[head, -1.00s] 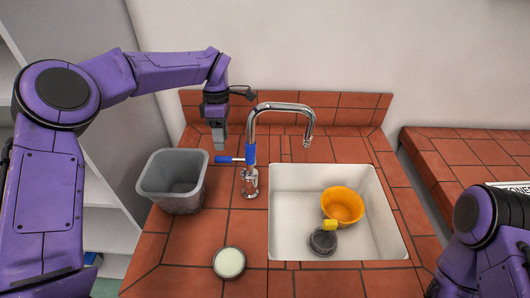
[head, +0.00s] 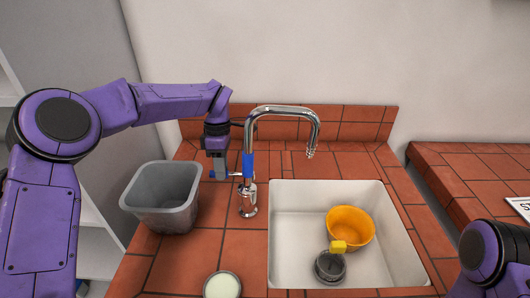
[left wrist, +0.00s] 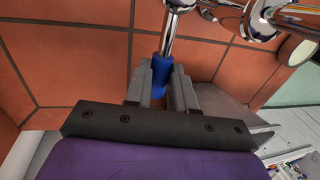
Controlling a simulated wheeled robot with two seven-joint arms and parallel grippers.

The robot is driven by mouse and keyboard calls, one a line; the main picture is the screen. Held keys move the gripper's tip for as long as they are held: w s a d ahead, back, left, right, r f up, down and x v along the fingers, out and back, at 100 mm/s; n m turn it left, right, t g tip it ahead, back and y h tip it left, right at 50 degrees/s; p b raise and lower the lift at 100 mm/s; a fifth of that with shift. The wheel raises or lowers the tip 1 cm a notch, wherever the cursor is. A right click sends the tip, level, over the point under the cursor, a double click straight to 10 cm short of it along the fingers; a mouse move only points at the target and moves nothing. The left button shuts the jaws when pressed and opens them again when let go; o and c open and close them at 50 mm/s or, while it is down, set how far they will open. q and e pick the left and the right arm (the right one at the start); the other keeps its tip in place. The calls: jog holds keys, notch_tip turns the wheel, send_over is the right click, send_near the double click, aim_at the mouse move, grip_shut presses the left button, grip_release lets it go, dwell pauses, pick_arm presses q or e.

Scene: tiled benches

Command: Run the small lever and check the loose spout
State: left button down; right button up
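The chrome tap (head: 249,195) stands on the red tiled bench, left of the sink. Its spout (head: 285,110) arches right, with its end over the sink; no water shows at it. A blue band wraps the tap's upright pipe. The small lever (head: 212,174) points left from the tap and has a blue grip, which also shows in the left wrist view (left wrist: 161,72). My left gripper (head: 220,172) is at this lever. In the left wrist view the fingers (left wrist: 161,80) lie close against both sides of the blue grip. My right gripper is out of view.
The white sink (head: 295,230) holds an orange bowl (head: 350,228) and a dark round container (head: 329,268) with a yellow block (head: 338,246) at its edge. A grey bin (head: 162,197) stands left of the tap. A pale-topped round dish (head: 222,286) lies near the front.

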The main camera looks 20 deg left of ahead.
pick_arm(q)
jog(key=shift+w+r+m+y+p, duration=0.2)
jog(key=shift+w+m+p, duration=0.55)
jog(key=shift+p, duration=1.05)
jog(key=shift+w+r+m+y+p, duration=0.15)
jog(key=shift+w+m+p, duration=0.25)
jog(key=shift+m+p, duration=1)
jog(key=shift+w+f+p, duration=0.15)
jog(key=shift+p, duration=0.45)
jog(key=shift+w+f, duration=0.1)
jog(key=shift+f, duration=0.05)
jog(key=shift+w+d+r+m+p, duration=0.1)
jog(key=shift+w+r+m+p, duration=0.35)
jog(key=shift+p, duration=0.7)
jog(key=shift+w+f+m+y, duration=0.1)
jog(key=shift+f+m+y, duration=0.15)
jog(key=shift+f+m, duration=0.15)
jog(key=shift+f, duration=0.1)
